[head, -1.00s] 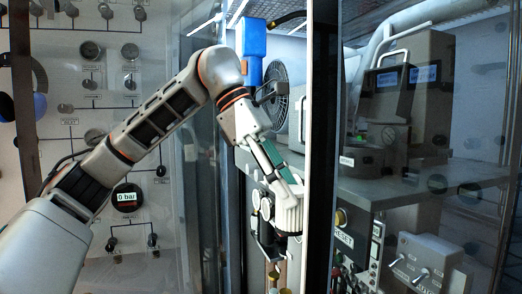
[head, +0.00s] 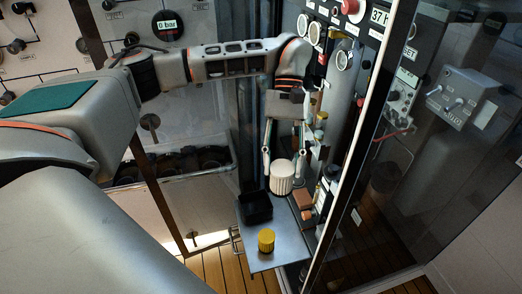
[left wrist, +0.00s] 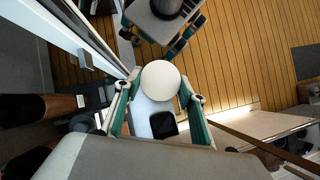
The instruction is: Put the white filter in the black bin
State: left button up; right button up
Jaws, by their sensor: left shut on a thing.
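The white filter (head: 282,177) is a ribbed, pale cylinder held between the fingertips of my left gripper (head: 284,158). My left gripper is shut on it, with one finger on each side. In the left wrist view, the filter's round white end (left wrist: 158,81) shows between the fingers of the left gripper (left wrist: 160,90). The black bin (head: 255,207) is a square open box on a grey shelf (head: 285,257). In the head view the filter appears above and right of the bin. A black square, likely the bin (left wrist: 163,124), also shows in the left wrist view.
A yellow ribbed cylinder (head: 266,241) stands on the shelf in front of the bin. The panel with gauges (head: 344,58) and fittings is close on the right, beside a glass door (head: 350,190). Wooden floor (head: 210,268) lies below.

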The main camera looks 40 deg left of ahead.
aim_at(256, 210)
jog(key=u, duration=1.1)
jog(key=i+l+u, duration=0.1)
jog(key=l, duration=0.7)
jog(key=i+l, duration=0.1)
jog(key=l, duration=0.25)
jog(key=i+l, duration=0.1)
jog(key=l, duration=0.25)
